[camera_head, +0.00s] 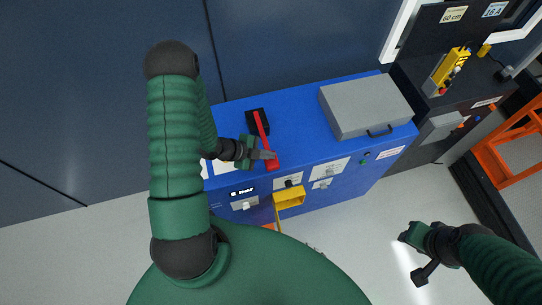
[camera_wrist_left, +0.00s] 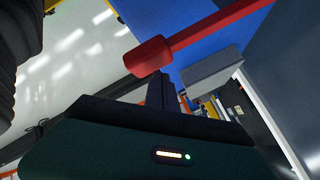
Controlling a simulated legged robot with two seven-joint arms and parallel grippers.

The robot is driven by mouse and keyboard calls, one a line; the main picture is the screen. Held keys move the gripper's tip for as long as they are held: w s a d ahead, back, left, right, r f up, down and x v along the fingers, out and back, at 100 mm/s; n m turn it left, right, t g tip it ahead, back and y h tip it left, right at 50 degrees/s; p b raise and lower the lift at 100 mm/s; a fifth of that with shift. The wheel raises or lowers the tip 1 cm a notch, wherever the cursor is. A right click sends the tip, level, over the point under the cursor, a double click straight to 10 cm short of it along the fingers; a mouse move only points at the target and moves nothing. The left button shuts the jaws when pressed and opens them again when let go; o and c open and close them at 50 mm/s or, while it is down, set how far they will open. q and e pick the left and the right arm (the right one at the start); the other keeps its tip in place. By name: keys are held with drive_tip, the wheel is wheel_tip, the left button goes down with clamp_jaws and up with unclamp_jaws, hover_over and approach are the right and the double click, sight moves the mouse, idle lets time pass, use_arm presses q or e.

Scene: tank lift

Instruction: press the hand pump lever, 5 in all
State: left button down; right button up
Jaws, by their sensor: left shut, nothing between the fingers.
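The red hand pump lever (camera_head: 264,138) runs from a black mount (camera_head: 257,121) on the top of the blue cabinet (camera_head: 303,133) toward its front edge. My left gripper (camera_head: 271,155) is shut and empty, with its fingertips at the grip end of the lever. In the left wrist view the lever's thick red grip (camera_wrist_left: 148,56) lies just beyond my shut fingers (camera_wrist_left: 160,88); I cannot tell whether they touch. My right gripper (camera_head: 407,236) hangs over the floor at the lower right, away from the lever. Whether its fingers are open is unclear.
A grey lidded box (camera_head: 366,106) sits on the cabinet, right of the lever. A yellow holder (camera_head: 290,197) sticks out from the cabinet front. A dark bench (camera_head: 450,95) with a yellow control box (camera_head: 449,69) and an orange frame (camera_head: 500,145) stand at right. Grey floor is open in front.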

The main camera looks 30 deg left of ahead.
use_arm(q)
drive_tip(key=shift+r, duration=0.25)
use_arm(e)
drive_tip(key=shift+r, duration=0.2)
